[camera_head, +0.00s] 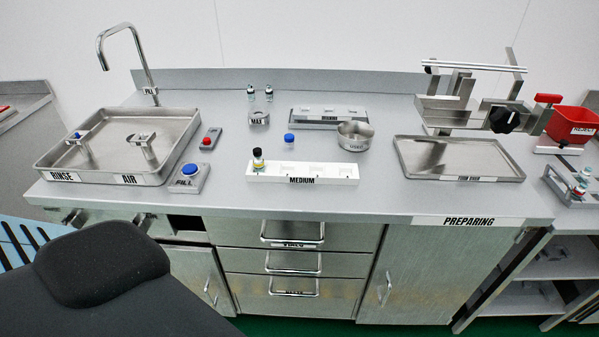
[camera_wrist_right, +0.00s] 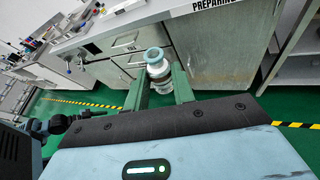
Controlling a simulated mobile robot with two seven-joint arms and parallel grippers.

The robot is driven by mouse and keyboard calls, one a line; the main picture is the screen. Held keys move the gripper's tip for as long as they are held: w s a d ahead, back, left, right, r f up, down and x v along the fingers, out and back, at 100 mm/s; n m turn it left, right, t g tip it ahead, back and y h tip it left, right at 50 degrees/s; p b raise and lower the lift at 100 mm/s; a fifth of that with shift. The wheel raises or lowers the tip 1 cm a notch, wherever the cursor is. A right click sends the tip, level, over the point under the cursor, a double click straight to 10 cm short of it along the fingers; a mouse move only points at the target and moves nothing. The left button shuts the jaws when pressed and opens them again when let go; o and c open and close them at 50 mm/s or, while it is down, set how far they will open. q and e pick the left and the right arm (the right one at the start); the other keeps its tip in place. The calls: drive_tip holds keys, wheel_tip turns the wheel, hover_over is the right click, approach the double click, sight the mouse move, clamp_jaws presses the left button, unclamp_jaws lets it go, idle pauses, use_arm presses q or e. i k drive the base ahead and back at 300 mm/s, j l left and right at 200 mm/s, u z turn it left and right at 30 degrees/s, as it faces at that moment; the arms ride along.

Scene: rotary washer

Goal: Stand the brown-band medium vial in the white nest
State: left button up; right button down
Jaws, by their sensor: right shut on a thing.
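My right gripper (camera_wrist_right: 161,88) is shut on a clear vial with a pale blue-grey top (camera_wrist_right: 156,57), held in front of the cabinet in the right wrist view. No brown band can be made out on it. The white nest (camera_head: 318,182), a long block labelled MEDIUM, lies on the counter in the head view. Neither gripper shows in the head view.
A small blue-topped item (camera_head: 289,139) stands behind the nest. Two dark-capped vials (camera_head: 251,92) stand near a MAX ring (camera_head: 259,118). A round metal bowl (camera_head: 354,136) and a tray (camera_head: 459,177) are to the right. A sink tray (camera_head: 180,125) is at left.

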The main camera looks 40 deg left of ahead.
sight(303, 172)
drive_tip(key=i+j+u, duration=0.5)
drive_tip(key=j, duration=0.15)
drive_tip(key=i+j+u, duration=0.5)
drive_tip(key=k+j, duration=0.05)
